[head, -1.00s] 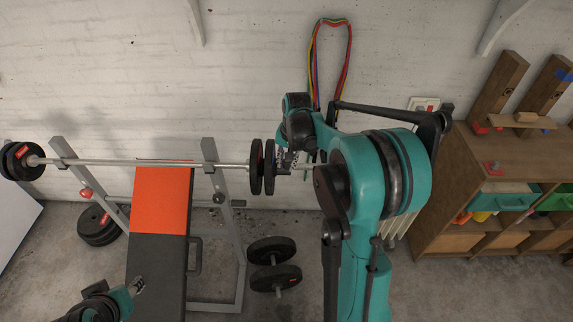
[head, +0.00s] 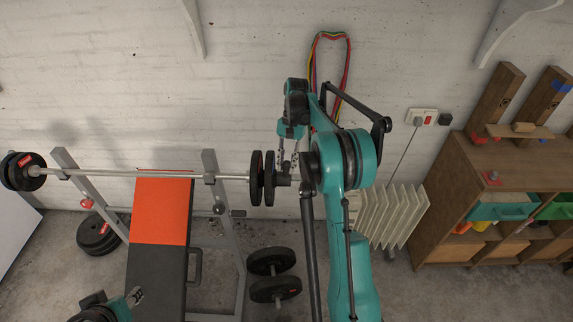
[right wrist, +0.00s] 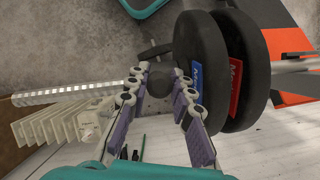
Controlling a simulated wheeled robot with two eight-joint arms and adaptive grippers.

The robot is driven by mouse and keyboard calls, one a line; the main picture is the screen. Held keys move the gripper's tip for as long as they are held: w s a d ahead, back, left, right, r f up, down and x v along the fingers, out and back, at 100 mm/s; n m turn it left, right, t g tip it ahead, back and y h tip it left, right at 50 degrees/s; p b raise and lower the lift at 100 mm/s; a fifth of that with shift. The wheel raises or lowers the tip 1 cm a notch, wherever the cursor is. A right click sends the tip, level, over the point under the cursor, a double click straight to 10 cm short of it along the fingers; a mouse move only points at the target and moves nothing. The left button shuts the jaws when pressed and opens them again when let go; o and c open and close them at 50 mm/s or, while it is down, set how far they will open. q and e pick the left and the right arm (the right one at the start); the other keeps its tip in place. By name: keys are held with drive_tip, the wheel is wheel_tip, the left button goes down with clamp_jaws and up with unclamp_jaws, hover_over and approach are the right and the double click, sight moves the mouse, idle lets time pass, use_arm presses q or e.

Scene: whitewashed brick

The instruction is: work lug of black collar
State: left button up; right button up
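The black collar (head: 283,180) sits on the barbell's right end, just outside the plates. In the right wrist view it shows as a dark rounded piece (right wrist: 158,82), with the bare silver sleeve (right wrist: 75,93) running out to the left. I cannot make out its lug clearly. My right gripper (head: 289,160) comes down over the collar from above. In the right wrist view its fingers (right wrist: 160,76) are spread apart, one on each side of the collar; firm contact is not clear. My left gripper (head: 136,296) is low at the left, its fingers too small to read.
Black plates (head: 263,178) are close beside the collar; they carry blue and red labels in the wrist view. The barbell (head: 120,172) rests on a grey rack over an orange and black bench (head: 160,215). A white radiator (head: 395,218) and a wooden shelf (head: 510,180) stand right.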

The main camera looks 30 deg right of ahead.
drive_tip(key=o, duration=0.5)
drive_tip(key=shift+s, duration=0.1)
drive_tip(key=v, duration=1.2)
drive_tip(key=shift+a, duration=0.1)
